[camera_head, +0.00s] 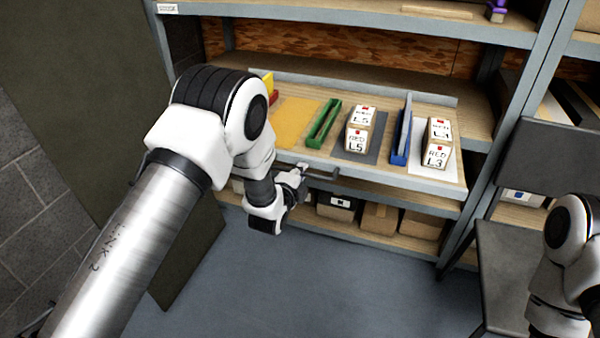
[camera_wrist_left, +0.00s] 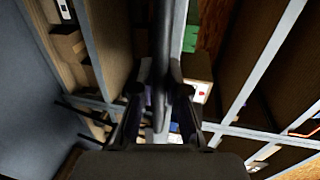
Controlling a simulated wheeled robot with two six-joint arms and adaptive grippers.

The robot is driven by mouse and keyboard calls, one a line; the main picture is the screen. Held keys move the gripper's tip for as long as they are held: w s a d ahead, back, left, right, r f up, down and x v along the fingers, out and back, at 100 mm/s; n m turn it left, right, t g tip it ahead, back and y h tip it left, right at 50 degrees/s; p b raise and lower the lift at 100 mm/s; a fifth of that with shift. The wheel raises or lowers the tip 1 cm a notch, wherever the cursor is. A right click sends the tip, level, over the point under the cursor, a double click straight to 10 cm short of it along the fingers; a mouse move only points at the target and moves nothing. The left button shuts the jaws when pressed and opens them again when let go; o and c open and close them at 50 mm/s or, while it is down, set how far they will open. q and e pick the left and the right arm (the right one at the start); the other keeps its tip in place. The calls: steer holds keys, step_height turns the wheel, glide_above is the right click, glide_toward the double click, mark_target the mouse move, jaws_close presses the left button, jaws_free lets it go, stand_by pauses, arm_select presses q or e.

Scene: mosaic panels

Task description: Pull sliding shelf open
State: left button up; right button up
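The sliding shelf (camera_head: 400,182) is a wooden board with a grey metal rim at mid-height in the rack. It stands partly forward, with bare wood behind its back rim. A dark bar handle (camera_head: 322,176) is on its front edge. My left gripper (camera_head: 303,174) is at the handle's left part. In the left wrist view the bar (camera_wrist_left: 167,50) runs between the fingers of the left gripper (camera_wrist_left: 160,80), which look closed around it. Exact finger contact is dark and hard to see. My right arm shows at the right edge; its gripper is out of view.
On the shelf are white-labelled boxes (camera_head: 357,138), more labelled boxes (camera_head: 436,155), a green divider (camera_head: 324,125), a blue divider (camera_head: 401,145) and coloured mats. Cartons (camera_head: 380,218) fill the level below. A dark chair (camera_head: 515,265) stands at right. The floor (camera_head: 340,285) in front is clear.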

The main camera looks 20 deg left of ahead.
arm_select(q)
steer(key=o, duration=0.4)
steer(key=shift+o, duration=0.2)
steer(key=shift+s, duration=0.1)
steer(key=v, duration=1.1)
steer(key=shift+s, duration=0.35)
